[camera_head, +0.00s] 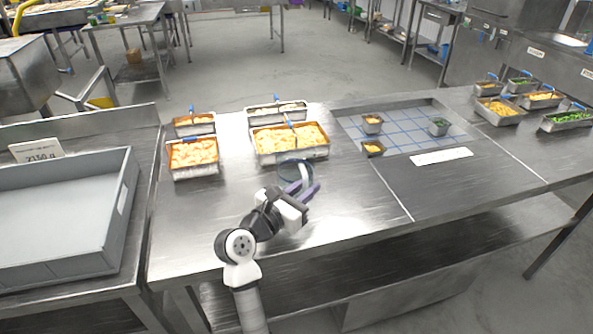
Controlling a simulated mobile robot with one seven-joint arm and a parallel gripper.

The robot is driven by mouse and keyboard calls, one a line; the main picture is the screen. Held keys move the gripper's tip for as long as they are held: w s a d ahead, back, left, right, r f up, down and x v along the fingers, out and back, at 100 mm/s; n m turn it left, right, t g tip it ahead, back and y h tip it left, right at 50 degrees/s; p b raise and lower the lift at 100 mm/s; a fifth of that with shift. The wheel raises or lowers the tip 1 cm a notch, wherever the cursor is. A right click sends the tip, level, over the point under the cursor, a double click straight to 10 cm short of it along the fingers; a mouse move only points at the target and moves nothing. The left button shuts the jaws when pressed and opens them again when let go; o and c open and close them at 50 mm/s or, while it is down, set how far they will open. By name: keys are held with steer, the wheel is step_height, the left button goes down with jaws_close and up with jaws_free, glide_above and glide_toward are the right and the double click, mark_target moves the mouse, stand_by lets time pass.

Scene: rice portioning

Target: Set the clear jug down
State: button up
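The clear jug (290,170) is at the centre of the view, just in front of the large orange-filled pan. The jug looks upright. Its base is partly hidden by my gripper, so I cannot tell whether it touches the steel table (210,225).
Orange-filled pans (195,172) and a large divided pan (318,152) stand behind the jug. A blue-lined grid area (405,145) holds several small tubs. More filled pans (567,124) stand at the right. A grey crate (122,195) is at the left. The front table is clear.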

steer(key=shift+w, duration=0.1)
jaws_close()
steer(key=shift+r, duration=0.1)
